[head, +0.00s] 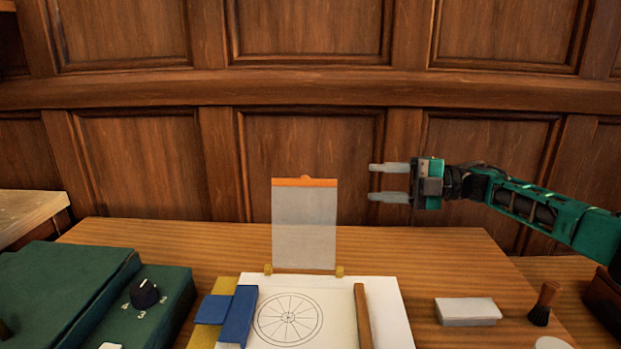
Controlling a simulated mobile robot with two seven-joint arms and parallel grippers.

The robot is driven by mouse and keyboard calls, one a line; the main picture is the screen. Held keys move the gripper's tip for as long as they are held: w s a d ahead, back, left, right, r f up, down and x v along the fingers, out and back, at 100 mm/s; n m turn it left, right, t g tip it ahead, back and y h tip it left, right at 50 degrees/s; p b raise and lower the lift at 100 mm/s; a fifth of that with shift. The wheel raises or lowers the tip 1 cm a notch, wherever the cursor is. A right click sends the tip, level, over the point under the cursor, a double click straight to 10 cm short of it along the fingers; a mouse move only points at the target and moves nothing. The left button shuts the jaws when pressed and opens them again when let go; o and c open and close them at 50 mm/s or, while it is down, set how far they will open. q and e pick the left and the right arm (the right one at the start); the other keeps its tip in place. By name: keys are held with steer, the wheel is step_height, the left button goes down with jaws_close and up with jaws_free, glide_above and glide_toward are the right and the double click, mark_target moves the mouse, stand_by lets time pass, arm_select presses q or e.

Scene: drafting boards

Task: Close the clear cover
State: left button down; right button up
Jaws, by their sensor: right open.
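The clear cover (304,228) stands upright at the back edge of the drafting board (388,312). It is a see-through sheet with an orange strip (305,182) along its top edge and brass-coloured hinges (268,269) at its foot. A drawing of a spoked wheel (288,319) lies on the board in front of it. My right gripper (371,182) is to the right of the cover, near its top, pointing left. Its two pale fingers are apart and empty, and a gap separates them from the cover. My left gripper is out of the picture.
A wooden strip (363,316) and a blue block (238,317) lie on the board. Left is a green box with a black knob (144,293). Right are a white block (467,311) and a brush (545,303). A panelled wall (310,150) rises behind the table (200,240).

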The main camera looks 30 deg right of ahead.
steer(key=x, duration=1.2)
steer(key=shift+a+p, duration=0.35)
steer(key=shift+a, duration=0.05)
steer(key=shift+c, duration=0.5)
jaws_close()
